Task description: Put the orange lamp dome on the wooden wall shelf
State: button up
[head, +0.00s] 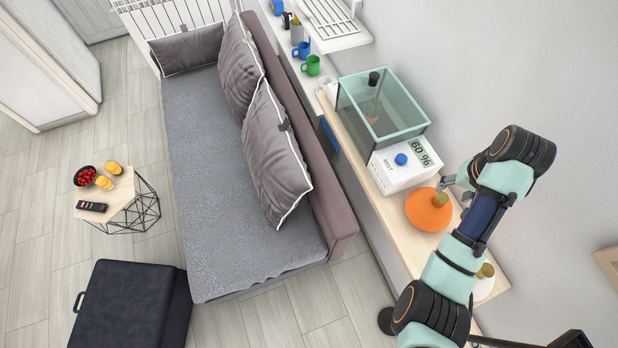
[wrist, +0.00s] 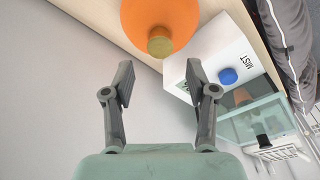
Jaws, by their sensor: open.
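The orange lamp dome (head: 425,213) stands on a long light-wood ledge (head: 404,252) along the wall, beside a white box. It has a tan knob on top. In the wrist view the dome (wrist: 172,14) is at the top, with its knob (wrist: 160,42) beyond the fingertips. My gripper (head: 455,188) is just beside the dome, apart from it. In the wrist view my gripper (wrist: 160,82) is open, with nothing between the fingers. A light-wood piece (head: 607,265) shows at the right edge on the wall; I cannot tell if it is the wall shelf.
The white box (head: 402,172) has a blue knob and a display. A glass tank (head: 382,112) stands behind it. A white lamp-like object (head: 484,285) is partly hidden by my arm. A grey sofa (head: 235,170) runs along the ledge's left.

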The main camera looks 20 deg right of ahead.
jog(key=w+a+n+t+h, duration=0.1)
jog(key=w+a+n+t, duration=0.2)
jog(key=w+a, duration=0.8)
jog(key=a+r+n+t, duration=0.1)
jog(key=a+r+t, duration=0.15)
jog(key=a, duration=0.65)
jog(key=a+r+n+t, duration=0.2)
jog(key=a+r, duration=0.1)
jog(key=a, duration=0.7)
jog(key=s+a+r+n+t+y, duration=0.1)
jog(key=s+a+r+t, duration=0.1)
jog(key=a, duration=0.4)
jog(key=s+a+r+n+t+y, duration=0.1)
jog(key=s+a+r+t, duration=0.1)
jog(key=a+r, duration=0.2)
jog(key=a, duration=0.2)
jog(key=shift+s+a+r, duration=0.2)
jog(key=shift+a, duration=0.1)
